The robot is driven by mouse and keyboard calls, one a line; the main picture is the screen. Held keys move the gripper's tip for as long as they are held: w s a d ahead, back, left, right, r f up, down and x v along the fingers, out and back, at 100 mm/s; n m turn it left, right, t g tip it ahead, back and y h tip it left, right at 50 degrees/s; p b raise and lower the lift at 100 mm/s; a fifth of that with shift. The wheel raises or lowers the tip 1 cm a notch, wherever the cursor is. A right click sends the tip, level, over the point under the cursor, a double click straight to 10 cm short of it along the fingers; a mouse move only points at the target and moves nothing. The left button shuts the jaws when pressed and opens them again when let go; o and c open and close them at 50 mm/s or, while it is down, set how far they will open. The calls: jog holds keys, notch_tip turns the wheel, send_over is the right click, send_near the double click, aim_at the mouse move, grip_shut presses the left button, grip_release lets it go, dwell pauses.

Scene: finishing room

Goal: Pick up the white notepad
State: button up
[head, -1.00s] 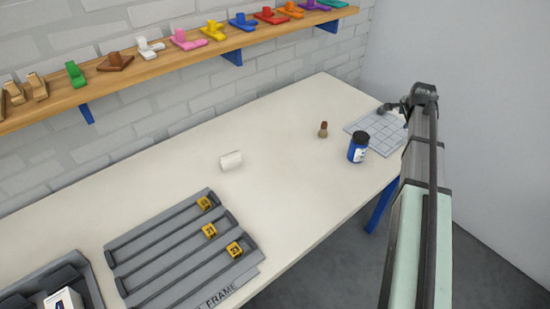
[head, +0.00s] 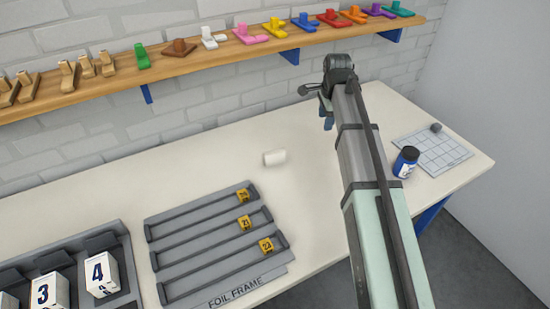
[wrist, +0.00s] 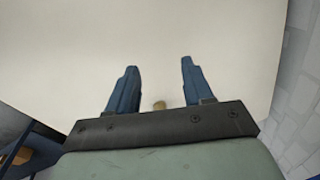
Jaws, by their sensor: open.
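No flat notepad can be made out. A small white block or roll (head: 275,157) lies on the cream table behind the foil frame; I cannot tell whether it is the notepad. My gripper (head: 328,118) is over the back of the table, to the right of the white piece and apart from it. In the wrist view my gripper (wrist: 159,66) has its two blue fingers spread and empty over bare tabletop.
A grey foil frame (head: 190,245) with yellow number tags lies at front; a dark tray (head: 122,251) with numbered white boxes stands left. A shelf (head: 240,50) runs behind.

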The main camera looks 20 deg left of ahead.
notch_tip(320, 180, up, 3)
jog(key=n+g, duration=0.1)
jog(key=g, duration=0.1)
send_over(275, 152)
jog(key=shift+h, duration=0.3)
jog(key=f, duration=0.8)
jog(key=shift+s+a+f, duration=0.2)
jog(key=shift+s+a, duration=0.05)
jog(key=shift+s, duration=0.05)
jog(key=shift+w+d+f, duration=0.1)
jog(key=shift+w+f, duration=0.05)
jog(key=shift+f, duration=1.2)
jog(key=shift+w+d+f, duration=0.1)
jog(key=shift+f, duration=1.2)
grip_shut()
